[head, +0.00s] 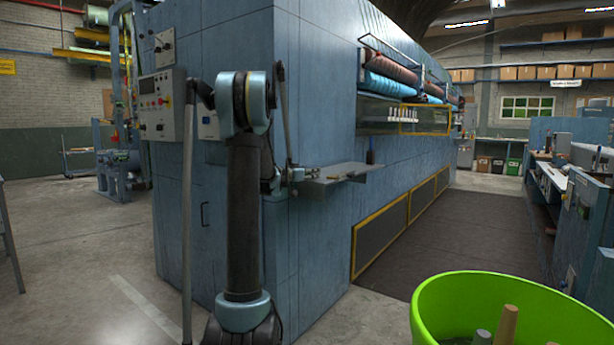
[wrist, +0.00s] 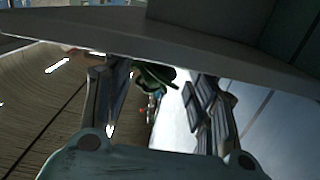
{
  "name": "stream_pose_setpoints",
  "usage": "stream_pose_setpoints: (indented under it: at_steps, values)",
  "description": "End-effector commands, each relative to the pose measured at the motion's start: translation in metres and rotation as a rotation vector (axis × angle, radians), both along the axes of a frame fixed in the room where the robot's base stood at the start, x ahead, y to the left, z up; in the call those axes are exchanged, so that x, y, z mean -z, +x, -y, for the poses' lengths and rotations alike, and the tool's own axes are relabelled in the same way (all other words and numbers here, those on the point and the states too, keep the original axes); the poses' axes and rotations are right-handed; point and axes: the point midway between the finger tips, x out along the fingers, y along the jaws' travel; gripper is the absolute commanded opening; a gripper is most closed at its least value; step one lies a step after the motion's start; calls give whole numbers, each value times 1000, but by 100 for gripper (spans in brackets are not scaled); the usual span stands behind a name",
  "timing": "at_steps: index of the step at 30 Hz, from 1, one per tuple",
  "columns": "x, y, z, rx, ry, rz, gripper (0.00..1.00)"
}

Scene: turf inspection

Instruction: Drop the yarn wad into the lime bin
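The lime bin (head: 424,315) stands at the bottom right of the head view, partly cut off by the frame edge. In the head view my gripper (head: 298,175) is small, at the near left end of a grey shelf on the blue machine. In the wrist view my gripper (wrist: 158,108) has its two fingers wide apart. A dark green, crumpled thing (wrist: 152,76) shows beyond and between the fingertips, apart from the right finger. It may be the yarn wad, but I cannot be sure. I cannot make out the wad in the head view.
The grey shelf (head: 340,171) juts from the blue machine (head: 320,110), with a dark upright item (head: 370,157) at its back. A shelf-like edge (wrist: 130,43) crosses the top of the wrist view. Tan and grey pegs stand inside the bin. A dark mat (head: 470,225) lies clear along the aisle.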

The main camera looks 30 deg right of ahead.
Motion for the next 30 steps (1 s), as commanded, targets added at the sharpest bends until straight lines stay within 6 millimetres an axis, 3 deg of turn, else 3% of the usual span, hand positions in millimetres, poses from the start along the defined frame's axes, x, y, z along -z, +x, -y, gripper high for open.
stream_pose_setpoints:
  at_steps: [7, 11, 24, 30]
  values:
    - [-1, 0, -1, -1, 0, 0, 52]
    - [-2, -3, -12, -3, 0, 0, 52]
    - [-6, -34, -86, -4, 0, 0, 52]
    - [-7, -42, -106, -3, 0, 0, 52]
